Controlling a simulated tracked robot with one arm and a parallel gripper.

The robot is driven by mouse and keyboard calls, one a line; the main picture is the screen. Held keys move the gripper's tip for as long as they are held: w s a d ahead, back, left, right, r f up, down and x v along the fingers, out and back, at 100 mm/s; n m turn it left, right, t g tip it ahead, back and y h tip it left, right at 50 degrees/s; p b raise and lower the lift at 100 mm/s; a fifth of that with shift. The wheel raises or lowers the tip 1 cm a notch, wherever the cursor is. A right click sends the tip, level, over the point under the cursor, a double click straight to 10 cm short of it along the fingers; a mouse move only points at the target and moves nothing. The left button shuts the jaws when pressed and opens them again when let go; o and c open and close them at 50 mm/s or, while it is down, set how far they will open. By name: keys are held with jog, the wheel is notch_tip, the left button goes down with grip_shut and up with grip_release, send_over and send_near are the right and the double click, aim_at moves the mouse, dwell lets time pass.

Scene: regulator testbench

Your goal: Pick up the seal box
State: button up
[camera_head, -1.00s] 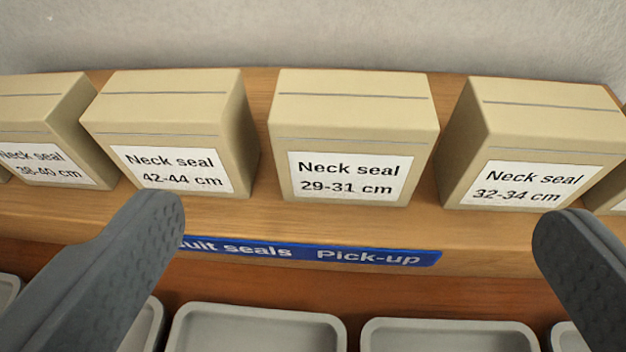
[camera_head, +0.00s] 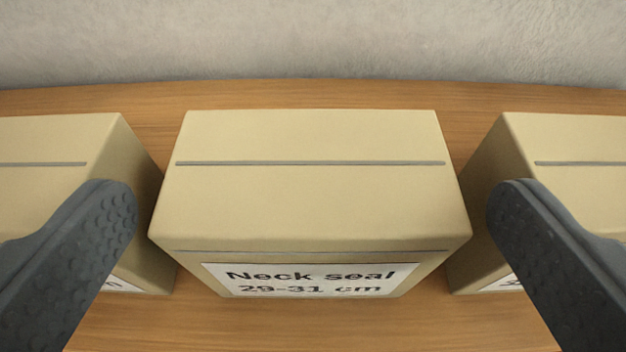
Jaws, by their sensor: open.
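A tan seal box (camera_head: 310,200) stands upright on a wooden shelf in the middle of the view. Its front label reads "Neck seal 29-31 cm". My gripper (camera_head: 312,205) is open, with one dark grey finger to the left of this box and one to the right. Gaps show between both fingers and the box in the picture. Nothing is held.
A second tan box (camera_head: 70,190) stands on the left and a third (camera_head: 575,180) on the right, each partly covered by a finger. The gaps beside the middle box are narrow. A grey wall (camera_head: 310,40) rises behind the wooden shelf (camera_head: 300,325).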

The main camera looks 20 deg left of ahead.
jog(key=shift+b+x, duration=0.4)
jog(key=shift+x, duration=1.85)
jog(key=shift+f, duration=0.1)
jog(key=c, duration=0.9)
